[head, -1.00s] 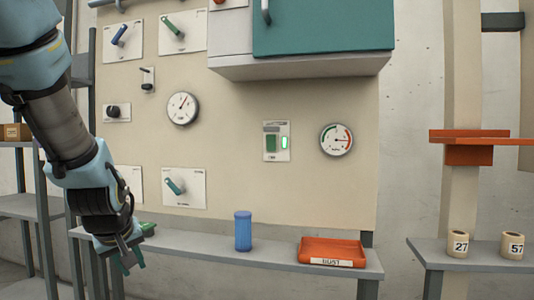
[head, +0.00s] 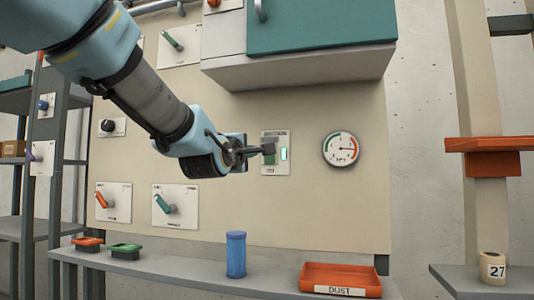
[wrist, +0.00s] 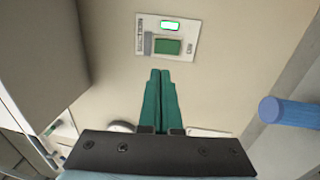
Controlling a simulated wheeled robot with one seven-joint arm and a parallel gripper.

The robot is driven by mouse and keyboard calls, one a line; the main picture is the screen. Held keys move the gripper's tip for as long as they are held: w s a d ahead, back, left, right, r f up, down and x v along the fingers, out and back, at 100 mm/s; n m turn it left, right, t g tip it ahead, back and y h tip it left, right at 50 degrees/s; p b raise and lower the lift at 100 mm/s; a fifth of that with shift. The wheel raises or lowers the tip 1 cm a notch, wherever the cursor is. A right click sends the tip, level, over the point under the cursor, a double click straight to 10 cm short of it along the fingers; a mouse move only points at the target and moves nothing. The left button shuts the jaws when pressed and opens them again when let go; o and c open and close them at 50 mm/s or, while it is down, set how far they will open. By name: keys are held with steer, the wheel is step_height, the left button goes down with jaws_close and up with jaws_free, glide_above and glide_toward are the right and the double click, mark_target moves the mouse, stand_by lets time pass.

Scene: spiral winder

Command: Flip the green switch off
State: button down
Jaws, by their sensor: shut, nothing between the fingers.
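The green switch (head: 270,158) is a rocker on a pale plate on the beige panel. A small lamp (head: 284,153) beside it glows green. My gripper (head: 268,147) is shut and empty, reaching from the left toward the plate. In the head view its tips overlap the upper left part of the plate and partly hide the switch. In the wrist view the switch (wrist: 167,46) and the lit lamp (wrist: 171,25) lie just beyond my closed green fingertips (wrist: 160,72). I cannot tell whether the tips touch anything.
A round gauge (head: 341,148) is right of the switch. A grey cabinet with a teal door (head: 320,25) juts out above. A shelf below holds a blue cylinder (head: 236,254) and an orange tray (head: 340,279). Levers (head: 165,204) sit on the lower left panel.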

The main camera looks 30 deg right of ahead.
steer(key=p+x, duration=0.5)
steer(key=x, duration=0.9)
steer(key=shift+f, duration=0.1)
steer(key=shift+w, duration=0.1)
steer(key=shift+b, duration=0.3)
